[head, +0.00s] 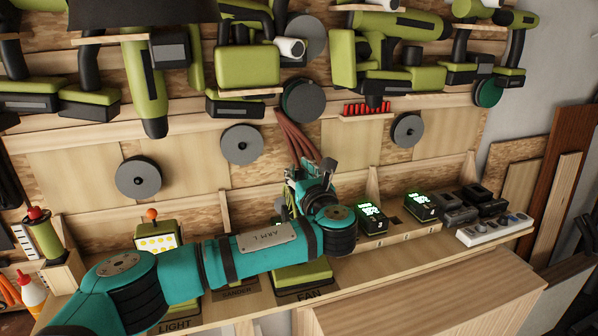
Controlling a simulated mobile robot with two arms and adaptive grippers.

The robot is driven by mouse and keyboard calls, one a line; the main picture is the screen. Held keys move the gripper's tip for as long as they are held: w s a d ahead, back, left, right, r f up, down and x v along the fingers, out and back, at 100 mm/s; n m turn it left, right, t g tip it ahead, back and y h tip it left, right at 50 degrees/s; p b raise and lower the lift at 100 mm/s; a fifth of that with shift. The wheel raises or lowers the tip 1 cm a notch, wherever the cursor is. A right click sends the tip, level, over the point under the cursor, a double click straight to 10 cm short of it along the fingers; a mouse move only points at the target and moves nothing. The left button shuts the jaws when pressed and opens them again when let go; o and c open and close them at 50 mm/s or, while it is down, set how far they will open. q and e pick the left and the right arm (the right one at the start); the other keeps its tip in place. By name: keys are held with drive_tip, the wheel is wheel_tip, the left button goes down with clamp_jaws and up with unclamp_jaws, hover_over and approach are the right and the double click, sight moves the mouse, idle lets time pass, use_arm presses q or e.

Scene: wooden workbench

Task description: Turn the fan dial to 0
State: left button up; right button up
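The fan stands in the middle of the bench shelf, behind my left arm. Its green base (303,276) shows below the arm, above the FAN label (308,295). The fan dial is hidden, so its setting cannot be read. My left arm reaches across from the lower left, and my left gripper (302,182) is at its far end, over the shelf behind the fan base. The gripper is small and partly covered by my wrist, so I cannot tell whether it is open, shut or touching the dial. My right gripper is not in view.
A light (157,240) with an orange knob stands left of the fan. Chargers with green displays (371,217) and a power strip (493,229) are on the right. Green power tools (248,66) and grey discs (242,145) hang on the wall. The wooden top (430,290) at front right is clear.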

use_arm(q)
drive_tip(key=o, duration=0.4)
drive_tip(key=shift+o, duration=0.2)
drive_tip(key=v, duration=1.2)
